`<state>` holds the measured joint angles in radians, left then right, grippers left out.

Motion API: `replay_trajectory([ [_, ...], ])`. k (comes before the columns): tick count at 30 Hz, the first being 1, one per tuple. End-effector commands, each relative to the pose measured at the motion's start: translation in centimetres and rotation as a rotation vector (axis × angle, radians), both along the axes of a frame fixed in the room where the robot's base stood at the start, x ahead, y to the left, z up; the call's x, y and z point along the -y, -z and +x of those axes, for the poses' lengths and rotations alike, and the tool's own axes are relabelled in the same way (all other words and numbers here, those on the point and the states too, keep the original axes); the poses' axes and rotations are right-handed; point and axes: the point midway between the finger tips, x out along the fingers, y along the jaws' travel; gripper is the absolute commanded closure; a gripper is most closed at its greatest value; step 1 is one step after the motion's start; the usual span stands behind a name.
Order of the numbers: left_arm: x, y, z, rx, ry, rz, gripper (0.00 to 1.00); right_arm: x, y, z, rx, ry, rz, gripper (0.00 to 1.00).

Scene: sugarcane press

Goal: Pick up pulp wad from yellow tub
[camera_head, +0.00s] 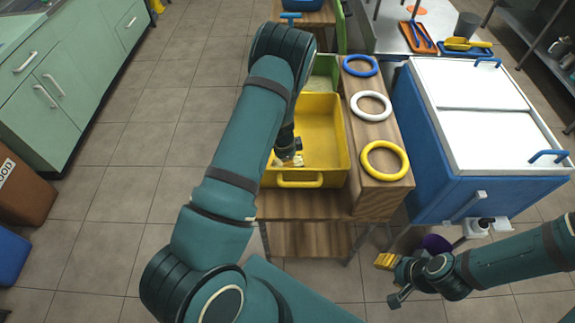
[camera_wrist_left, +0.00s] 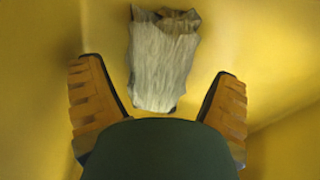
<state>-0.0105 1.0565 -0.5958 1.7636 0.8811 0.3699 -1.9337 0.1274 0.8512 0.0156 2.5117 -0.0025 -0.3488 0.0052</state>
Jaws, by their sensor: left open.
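The pulp wad (camera_wrist_left: 163,60) is a pale, fibrous, greyish-white lump with a brownish far end. In the left wrist view it lies in the yellow tub (camera_wrist_left: 285,60), ahead of and between my left gripper's two orange ribbed fingers. My left gripper (camera_wrist_left: 157,70) is open, with a visible gap from the wad to each finger. In the head view my left arm reaches down into the yellow tub (camera_head: 325,130), and the arm partly hides the tub's left side. My right gripper (camera_head: 387,262) is low at the right, away from the tub; its finger gap is unclear.
The tub sits on a wooden stand, beside a ledge with blue (camera_head: 360,65), white (camera_head: 371,105) and yellow (camera_head: 384,160) rings. A green container (camera_head: 322,72) stands behind the tub. A blue chest with white lids (camera_head: 490,130) stands right.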

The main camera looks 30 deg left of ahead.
Motion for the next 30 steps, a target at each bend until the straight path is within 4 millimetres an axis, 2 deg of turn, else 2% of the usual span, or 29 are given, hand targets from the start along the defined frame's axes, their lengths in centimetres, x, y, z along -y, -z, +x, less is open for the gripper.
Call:
replay_trajectory([
  [5, 0.0, 0.0, 0.0, 0.0, 0.0, 0.0, 0.11, 0.0, 0.0, 0.0, 0.001, 0.0, 0.0, 0.53],
  [11, 0.0, 0.0, 0.0, 0.0, 0.0, 0.0, 0.79, 0.0, 0.0, 0.0, 0.001, 0.0, 0.0, 0.53],
  [12, 0.0, 0.0, 0.0, 0.0, 0.0, 0.0, 0.85, 0.0, 0.0, 0.0, 0.001, 0.0, 0.0, 0.53],
  [24, 0.0, -0.2, 0.0, 0.0, 0.0, 0.0, 0.85, 0.0, -0.1, 0.0, 0.0, 0.0, 0.0, 0.53],
  [26, 0.0, -0.7, 0.0, 0.001, 0.0, 0.0, 0.85, 0.0, -0.2, 0.0, 0.0, 0.0, 0.0, 0.53],
  [30, 0.0, -3.0, 0.0, 0.003, 0.0, 0.0, 0.85, 0.0, -0.7, -0.1, -0.002, -0.001, 0.0, 0.53],
])
